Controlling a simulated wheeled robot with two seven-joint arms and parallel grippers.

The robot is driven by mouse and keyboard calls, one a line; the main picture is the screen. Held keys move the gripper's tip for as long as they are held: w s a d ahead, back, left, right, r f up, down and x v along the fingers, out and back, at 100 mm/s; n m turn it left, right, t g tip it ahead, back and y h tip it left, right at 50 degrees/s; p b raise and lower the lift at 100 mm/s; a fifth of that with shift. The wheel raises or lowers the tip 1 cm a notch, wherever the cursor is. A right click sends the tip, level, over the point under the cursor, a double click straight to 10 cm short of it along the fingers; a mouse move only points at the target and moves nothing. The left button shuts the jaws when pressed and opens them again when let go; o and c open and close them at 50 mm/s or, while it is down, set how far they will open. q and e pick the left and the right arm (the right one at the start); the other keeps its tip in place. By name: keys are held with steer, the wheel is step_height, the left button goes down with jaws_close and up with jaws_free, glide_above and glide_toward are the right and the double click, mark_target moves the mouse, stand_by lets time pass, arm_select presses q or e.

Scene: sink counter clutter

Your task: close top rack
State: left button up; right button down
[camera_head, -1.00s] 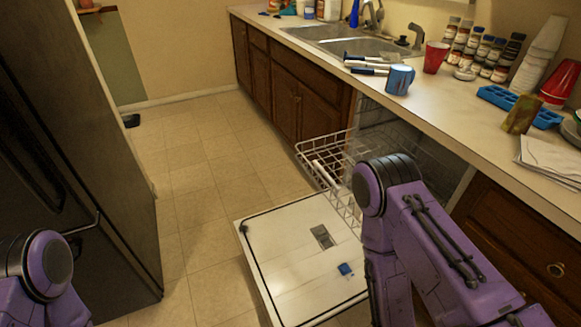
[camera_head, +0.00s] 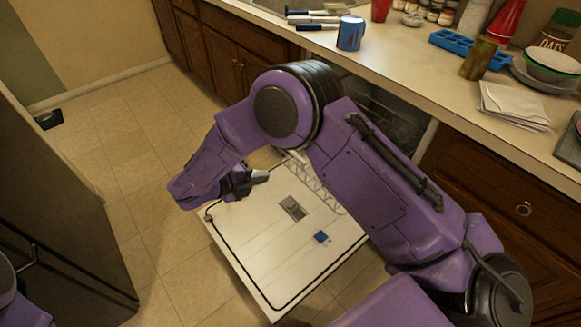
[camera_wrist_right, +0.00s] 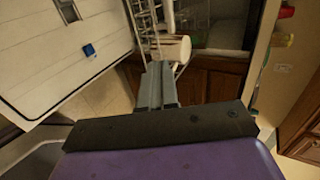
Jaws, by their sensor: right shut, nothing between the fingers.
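The dishwasher's wire rack (camera_head: 318,184) is pulled out above the open door (camera_head: 262,240). My right arm hides most of it in the head view. In the right wrist view, part of the wire rack (camera_wrist_right: 145,22) shows beyond the fingertips, with a white cylinder-like item (camera_wrist_right: 172,48) beside it. My right gripper (camera_head: 258,177) is shut and empty, to the left of the visible rack wires. Its fingers also show in the right wrist view (camera_wrist_right: 156,75). I cannot tell whether they touch the rack. My left gripper is out of view.
The counter above the dishwasher holds a blue mug (camera_head: 351,33), a blue ice tray (camera_head: 455,42), a sponge-like block (camera_head: 478,60) and white papers (camera_head: 513,104). A dark fridge (camera_head: 60,215) stands at left. The tiled floor (camera_head: 125,125) between is clear.

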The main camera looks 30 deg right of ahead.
steer(key=p, duration=0.1)
glide_toward(296, 166)
steer(key=s+d, duration=0.2)
steer(key=s, duration=0.2)
steer(key=d, duration=0.2)
steer(key=w+d+p, duration=0.1)
steer(key=shift+w+d+r, duration=0.1)
steer(key=shift+d+r, duration=0.15)
steer(key=shift+d, duration=0.1)
steer(key=w+d+b, duration=0.2)
steer(key=d+b, duration=0.2)
steer(key=d, duration=1.4)
steer(key=w+d+b, duration=0.3)
steer(key=d+b, duration=0.2)
steer(key=d, duration=1.4)
steer(key=shift+r, duration=0.25)
steer(key=shift+d, duration=0.1)
